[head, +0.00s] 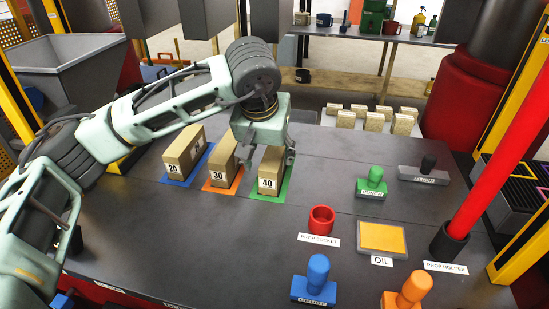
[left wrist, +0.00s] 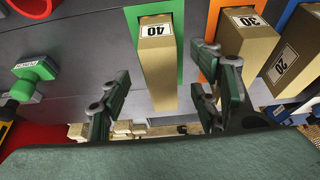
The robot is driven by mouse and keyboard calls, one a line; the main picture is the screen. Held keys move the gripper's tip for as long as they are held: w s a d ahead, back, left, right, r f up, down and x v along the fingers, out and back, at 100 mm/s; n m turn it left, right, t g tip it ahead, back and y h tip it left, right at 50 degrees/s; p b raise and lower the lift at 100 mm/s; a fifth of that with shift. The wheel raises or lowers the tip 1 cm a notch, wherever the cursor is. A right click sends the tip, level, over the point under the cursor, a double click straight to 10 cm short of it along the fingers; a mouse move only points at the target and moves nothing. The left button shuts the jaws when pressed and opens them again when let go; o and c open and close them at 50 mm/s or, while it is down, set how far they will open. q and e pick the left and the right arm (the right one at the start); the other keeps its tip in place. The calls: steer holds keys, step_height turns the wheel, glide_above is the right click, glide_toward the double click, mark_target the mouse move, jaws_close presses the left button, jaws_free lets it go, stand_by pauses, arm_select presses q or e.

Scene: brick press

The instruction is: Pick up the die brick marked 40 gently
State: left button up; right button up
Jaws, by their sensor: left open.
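The die brick marked 40 (head: 269,172) is a tan block standing on a green mat (head: 284,190). It also shows in the left wrist view (left wrist: 160,65), with its 40 label at the top. My left gripper (head: 276,152) is open above and behind the brick in the head view. In the left wrist view the open fingers (left wrist: 165,100) show on either side of the brick's line, with the brick further off between them. No contact can be made out. My right gripper is not in view.
Brick 30 (head: 220,163) stands on an orange mat close to the left, and brick 20 (head: 183,155) on a blue mat beyond it. A red prop socket (head: 321,219), green punch stamp (head: 371,182) and oil pad (head: 381,237) lie to the right. Pale bricks (head: 375,121) stand behind.

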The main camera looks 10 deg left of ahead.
mark_target(274, 151)
arm_select(q)
steer(key=w, duration=0.4)
steer(key=shift+f+p, duration=0.1)
steer(key=shift+p, duration=0.3)
steer(key=p+x, duration=0.1)
steer(key=x, duration=0.3)
steer(key=shift+s, duration=0.1)
steer(key=shift+w+f, duration=0.2)
steer(key=shift+f, duration=0.25)
steer(key=shift+r, duration=0.1)
steer(key=c, duration=1.2)
